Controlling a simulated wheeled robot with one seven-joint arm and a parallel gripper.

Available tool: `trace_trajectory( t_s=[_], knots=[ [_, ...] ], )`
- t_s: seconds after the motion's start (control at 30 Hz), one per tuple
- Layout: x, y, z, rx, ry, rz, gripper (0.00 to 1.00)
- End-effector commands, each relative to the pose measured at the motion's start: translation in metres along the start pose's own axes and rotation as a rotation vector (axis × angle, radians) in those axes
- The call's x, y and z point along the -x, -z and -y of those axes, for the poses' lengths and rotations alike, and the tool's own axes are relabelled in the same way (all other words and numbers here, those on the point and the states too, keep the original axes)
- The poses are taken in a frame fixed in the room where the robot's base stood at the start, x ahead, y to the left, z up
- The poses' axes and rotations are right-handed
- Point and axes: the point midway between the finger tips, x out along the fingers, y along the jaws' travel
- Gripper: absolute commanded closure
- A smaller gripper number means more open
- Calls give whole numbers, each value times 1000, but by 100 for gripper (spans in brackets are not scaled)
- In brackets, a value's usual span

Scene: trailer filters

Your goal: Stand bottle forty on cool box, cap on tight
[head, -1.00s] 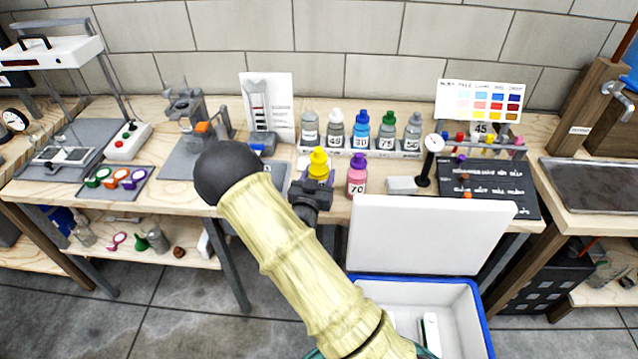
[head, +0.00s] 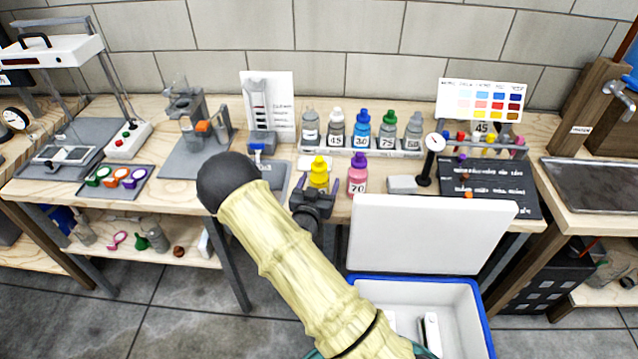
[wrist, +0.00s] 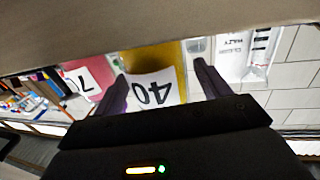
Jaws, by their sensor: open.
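Bottle forty (head: 319,183) is yellow with a yellow cap and stands upright at the bench's front edge. In the wrist view its label "40" (wrist: 150,90) shows upside down and its cap is out of frame. My gripper (head: 319,186) is open, with one finger on each side of the bottle; in the wrist view its fingers (wrist: 160,88) appear apart from the bottle. How tight the cap is cannot be seen. The cool box (head: 483,318) is on the floor below the bench, blue-rimmed, its white lid (head: 430,235) raised and white items inside.
A pink bottle 70 (head: 357,180) with a purple cap stands close to the right of bottle forty. Several numbered bottles (head: 361,132) stand in a rack behind. The raised lid stands in front of the bench.

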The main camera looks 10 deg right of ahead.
Motion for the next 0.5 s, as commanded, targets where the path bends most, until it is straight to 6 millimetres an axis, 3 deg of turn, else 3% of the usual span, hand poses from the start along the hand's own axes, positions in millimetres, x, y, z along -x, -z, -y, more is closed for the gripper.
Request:
trace_trajectory(
  t_s=[0.17, 0.5],
  knots=[
    [1, 4, 0, 0, 1, 0, 25],
    [58, 1, 1, 1, 3, 3, 25]
  ],
)
